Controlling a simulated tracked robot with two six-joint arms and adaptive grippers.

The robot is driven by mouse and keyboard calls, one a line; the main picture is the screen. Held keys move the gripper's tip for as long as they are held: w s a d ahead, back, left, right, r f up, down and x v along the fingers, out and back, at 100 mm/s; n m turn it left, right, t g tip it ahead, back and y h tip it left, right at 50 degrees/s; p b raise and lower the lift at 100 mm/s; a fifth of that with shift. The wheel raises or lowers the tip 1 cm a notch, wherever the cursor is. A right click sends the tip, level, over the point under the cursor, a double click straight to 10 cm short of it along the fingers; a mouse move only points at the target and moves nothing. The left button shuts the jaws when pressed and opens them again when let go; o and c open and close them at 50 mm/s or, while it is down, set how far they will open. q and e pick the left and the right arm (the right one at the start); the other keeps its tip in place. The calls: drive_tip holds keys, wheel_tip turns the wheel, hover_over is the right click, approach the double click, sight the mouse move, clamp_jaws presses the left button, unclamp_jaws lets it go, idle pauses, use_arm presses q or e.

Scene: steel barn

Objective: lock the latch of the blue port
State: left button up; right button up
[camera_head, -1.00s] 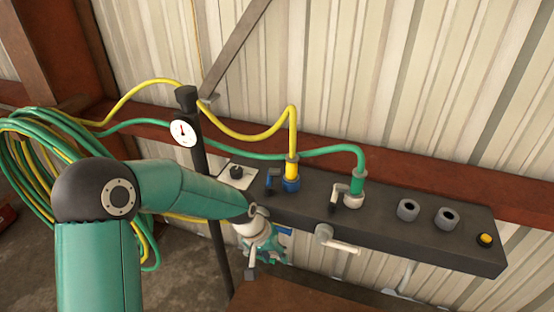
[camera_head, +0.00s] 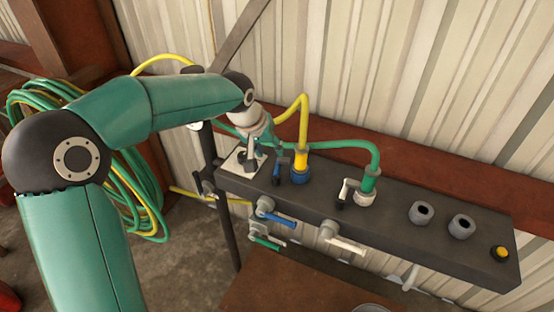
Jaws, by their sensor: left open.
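The blue port (camera_head: 300,177) is on top of the dark manifold, toward its left end, with a yellow hose plug (camera_head: 301,161) standing upright in it. Its blue latch lever (camera_head: 277,170) is just left of the port; I cannot tell whether it is locked. My left gripper (camera_head: 272,148) is open above and beside this latch, close to the yellow plug. My own wrist partly hides its fingers, and I cannot tell whether it touches the lever. My right gripper is not in view.
A white port (camera_head: 366,198) with a green hose stands to the right, beyond it two empty grey sockets (camera_head: 421,212) and a yellow button (camera_head: 501,253). Blue (camera_head: 279,220), green (camera_head: 264,242) and white (camera_head: 345,244) valve handles stick out in front. A black post (camera_head: 222,215) stands left.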

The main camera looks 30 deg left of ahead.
sight(278, 163)
use_arm(q)
drive_tip(key=p+x, duration=0.1)
drive_tip(key=x, duration=0.7)
clamp_jaws()
